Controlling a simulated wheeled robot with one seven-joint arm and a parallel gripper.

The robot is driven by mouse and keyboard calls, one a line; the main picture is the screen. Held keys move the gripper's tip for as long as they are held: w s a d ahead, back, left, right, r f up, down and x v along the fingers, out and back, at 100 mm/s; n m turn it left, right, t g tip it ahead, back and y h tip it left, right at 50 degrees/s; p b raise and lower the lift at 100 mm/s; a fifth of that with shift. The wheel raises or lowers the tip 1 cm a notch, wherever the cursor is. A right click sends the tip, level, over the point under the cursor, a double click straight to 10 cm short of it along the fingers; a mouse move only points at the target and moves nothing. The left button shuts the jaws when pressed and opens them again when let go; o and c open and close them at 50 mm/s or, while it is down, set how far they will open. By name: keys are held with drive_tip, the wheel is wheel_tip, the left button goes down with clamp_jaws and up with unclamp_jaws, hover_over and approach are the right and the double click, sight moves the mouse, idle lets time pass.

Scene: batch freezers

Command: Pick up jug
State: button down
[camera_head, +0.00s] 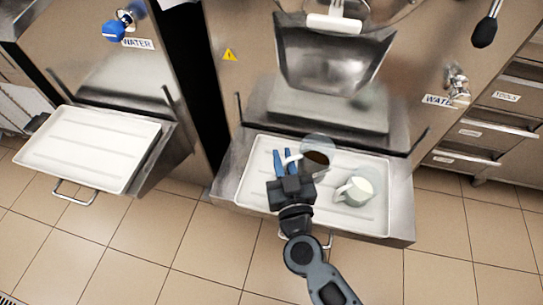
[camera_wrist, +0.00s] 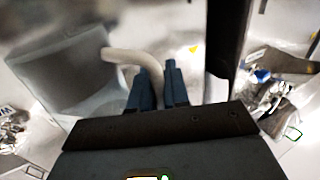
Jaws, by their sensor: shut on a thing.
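A clear jug (camera_head: 318,146) with dark brown contents is at the white tray (camera_head: 252,190) under the middle machine. Its pale handle (camera_head: 293,158) points left. My gripper (camera_head: 283,157) has its blue fingers at that handle. In the wrist view the jug (camera_wrist: 65,80) fills the left side, and its curved handle (camera_wrist: 122,56) runs down to between my fingers (camera_wrist: 157,75), which are shut on it. I cannot tell whether the jug touches the tray. A second jug (camera_head: 354,191) with white contents stands on the tray to the right.
A hopper-like metal chute (camera_head: 333,65) hangs above the tray. Upright metal rods flank the tray's shelf. An empty white tray (camera_head: 88,148) is at the left machine. Drawers (camera_head: 470,133) stand on the right. The tiled floor (camera_head: 190,245) in front is clear.

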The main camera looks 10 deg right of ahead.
sight(296, 159)
drive_tip(key=shift+s+d+r+p, duration=0.2)
drive_tip(key=shift+s+d+r, duration=0.1)
drive_tip(key=shift+d+r, duration=0.25)
drive_tip(key=shift+s+d+r+p, duration=0.15)
drive_tip(key=shift+s+d+r, duration=0.2)
drive_tip(key=shift+d, duration=0.35)
idle(2.3)
